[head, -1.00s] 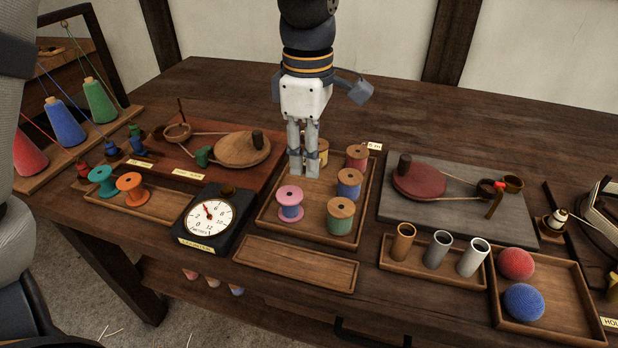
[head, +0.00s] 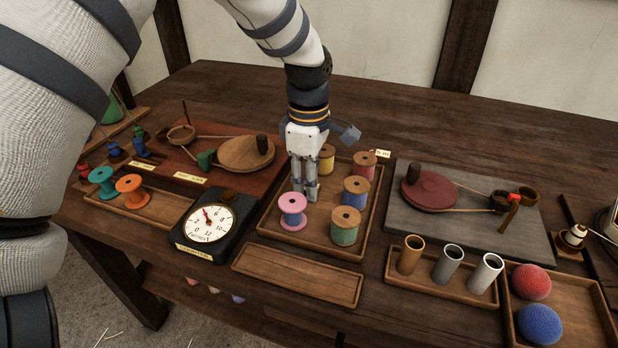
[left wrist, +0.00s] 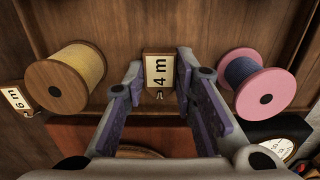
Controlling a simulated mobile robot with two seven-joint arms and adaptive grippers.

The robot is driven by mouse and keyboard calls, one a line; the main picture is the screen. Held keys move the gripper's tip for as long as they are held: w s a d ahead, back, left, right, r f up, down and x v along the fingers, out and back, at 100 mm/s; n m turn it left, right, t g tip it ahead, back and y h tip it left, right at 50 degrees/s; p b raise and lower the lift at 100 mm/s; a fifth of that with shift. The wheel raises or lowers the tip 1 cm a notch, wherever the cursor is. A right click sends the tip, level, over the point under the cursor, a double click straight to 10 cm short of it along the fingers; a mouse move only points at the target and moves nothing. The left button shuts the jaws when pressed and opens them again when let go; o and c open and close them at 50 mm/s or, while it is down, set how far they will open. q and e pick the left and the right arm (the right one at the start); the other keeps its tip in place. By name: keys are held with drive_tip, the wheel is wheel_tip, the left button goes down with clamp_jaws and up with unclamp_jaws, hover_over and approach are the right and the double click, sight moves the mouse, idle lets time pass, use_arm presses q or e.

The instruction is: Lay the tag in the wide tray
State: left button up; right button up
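A small pale tag marked "4 m" (left wrist: 160,71) with a little metal hook shows in the left wrist view, at the side of the spool tray. My left gripper (head: 305,196) is at that tray's left side, between the yellow and pink spools. In the left wrist view its open fingers (left wrist: 160,75) stand on either side of the tag, with small gaps. The gripper hides this tag in the head view. An empty long tray (head: 297,275) lies at the front centre; a broader tray (head: 578,318) holds two balls at right. No label shows which is the wide one. My right gripper is not seen.
The spool tray (head: 268,228) holds a pink spool (head: 292,211), a yellow spool (left wrist: 64,78) and several others. A dial (head: 208,222) stands left of the long tray. A rack of three tubes (head: 440,284) stands at right. Another tag (head: 382,154) is at the back right.

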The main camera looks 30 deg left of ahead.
use_arm(q)
drive_tip(key=o, duration=0.3)
wheel_tip(320, 180, up, 12)
drive_tip(key=shift+r+p, duration=0.2)
drive_tip(key=shift+p, duration=0.1)
